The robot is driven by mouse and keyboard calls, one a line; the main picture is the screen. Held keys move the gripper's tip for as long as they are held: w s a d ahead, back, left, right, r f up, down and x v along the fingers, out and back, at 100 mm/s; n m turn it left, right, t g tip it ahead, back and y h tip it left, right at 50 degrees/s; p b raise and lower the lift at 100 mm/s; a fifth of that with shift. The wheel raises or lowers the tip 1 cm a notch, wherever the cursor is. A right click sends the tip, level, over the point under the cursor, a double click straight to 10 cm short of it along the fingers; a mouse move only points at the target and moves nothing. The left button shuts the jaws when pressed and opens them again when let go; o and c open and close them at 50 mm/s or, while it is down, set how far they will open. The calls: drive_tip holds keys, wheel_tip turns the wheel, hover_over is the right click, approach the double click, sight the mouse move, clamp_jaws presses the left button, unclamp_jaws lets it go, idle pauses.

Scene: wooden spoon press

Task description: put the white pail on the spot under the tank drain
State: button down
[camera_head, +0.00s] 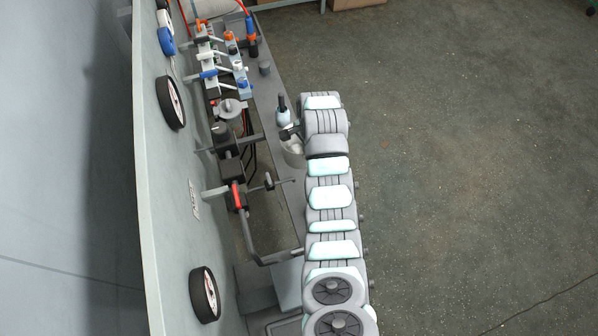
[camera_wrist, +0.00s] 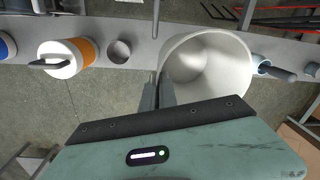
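The white pail (camera_wrist: 215,70) is large in the wrist view, open side toward the camera and empty inside. In the head view the pail (camera_head: 293,153) shows small beside the end of my arm, over the narrow grey shelf, partly hidden by the arm. My gripper (camera_wrist: 158,80) has its two dark fingers close together at the pail's left wall, one on each side of it; they look closed on the wall. I cannot tell whether the pail rests on the shelf or is lifted. I cannot make out the tank drain or the spot under it.
On the grey shelf (camera_wrist: 125,28) are a white-and-orange jug (camera_wrist: 65,58), a small grey cup (camera_wrist: 119,51) and a blue container with a dark handle (camera_wrist: 272,68). Valves and pipes (camera_head: 236,195) line the machine left of the shelf. The floor (camera_head: 470,150) to the right is clear.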

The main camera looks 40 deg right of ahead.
drive_tip(key=shift+w+f+b, duration=0.1)
drive_tip(key=shift+f+b, duration=1.1)
drive_tip(key=shift+f, duration=6.65)
drive_tip(key=shift+f, duration=0.2)
drive_tip(key=c, duration=1.7)
unclamp_jaws()
drive_tip(key=shift+r, duration=0.2)
